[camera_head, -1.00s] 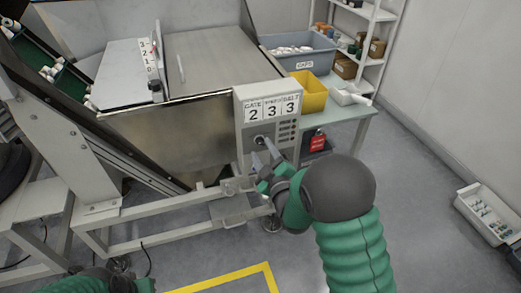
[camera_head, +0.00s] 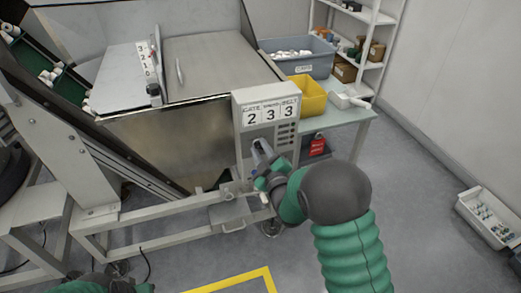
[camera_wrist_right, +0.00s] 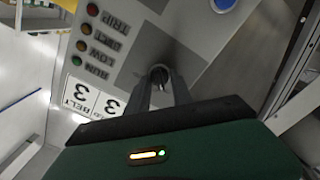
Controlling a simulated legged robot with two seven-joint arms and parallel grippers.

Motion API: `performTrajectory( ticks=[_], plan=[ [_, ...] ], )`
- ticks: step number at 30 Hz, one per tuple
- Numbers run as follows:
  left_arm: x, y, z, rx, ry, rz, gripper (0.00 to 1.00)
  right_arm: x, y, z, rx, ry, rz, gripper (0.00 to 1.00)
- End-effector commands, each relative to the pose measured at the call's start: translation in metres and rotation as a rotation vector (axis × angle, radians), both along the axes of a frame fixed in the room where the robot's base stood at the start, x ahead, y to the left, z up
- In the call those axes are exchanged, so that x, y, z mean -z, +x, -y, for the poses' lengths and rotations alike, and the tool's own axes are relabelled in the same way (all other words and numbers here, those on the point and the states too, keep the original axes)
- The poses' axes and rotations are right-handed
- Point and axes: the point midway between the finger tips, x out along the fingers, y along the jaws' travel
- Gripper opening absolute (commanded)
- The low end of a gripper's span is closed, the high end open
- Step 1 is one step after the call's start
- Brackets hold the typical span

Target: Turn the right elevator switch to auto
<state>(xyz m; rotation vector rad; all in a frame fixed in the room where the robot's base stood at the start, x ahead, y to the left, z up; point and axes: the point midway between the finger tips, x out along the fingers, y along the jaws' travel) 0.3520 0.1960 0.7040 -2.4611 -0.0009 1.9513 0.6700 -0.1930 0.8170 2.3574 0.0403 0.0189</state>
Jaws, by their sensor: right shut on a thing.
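The elevator control box (camera_head: 241,97) is a pale grey panel on the front of the metal hopper, with number cards reading 2, 3, 3. In the right wrist view its face (camera_wrist_right: 135,60) fills the upper middle. The dark switch knob (camera_wrist_right: 160,74) sits between my right gripper's fingertips there. My right gripper (camera_head: 260,147) reaches the panel below the cards, and its fingers are shut on the knob. The gripper covers the knob in the head view, so its setting cannot be read. My left arm (camera_head: 105,284) shows only at the bottom left; its fingers are not visible.
Indicator lamps (camera_wrist_right: 82,46) marked TRIP, LIFT, LOW and RUN line the panel beside the knob. A blue disc (camera_wrist_right: 223,3) is at the top edge. A side table holds a yellow bin (camera_head: 310,96) and a grey caps bin (camera_head: 300,62).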

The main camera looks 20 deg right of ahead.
Motion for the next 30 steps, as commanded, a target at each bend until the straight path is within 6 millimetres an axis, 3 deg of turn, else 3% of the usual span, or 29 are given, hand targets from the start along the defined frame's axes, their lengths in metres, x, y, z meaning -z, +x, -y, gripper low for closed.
performTrajectory(
  ticks=[11,30],
  plan=[
    [0.003,0.0,0.0,0.0,0.0,0.0,0.0,0.003,-0.001,0.0,-0.001,0.091,-0.01,0.0],
    [0.014,0.0,0.0,0.0,0.0,0.0,0.0,0.004,-0.001,0.002,0.001,0.591,-0.03,0.0]
  ],
)
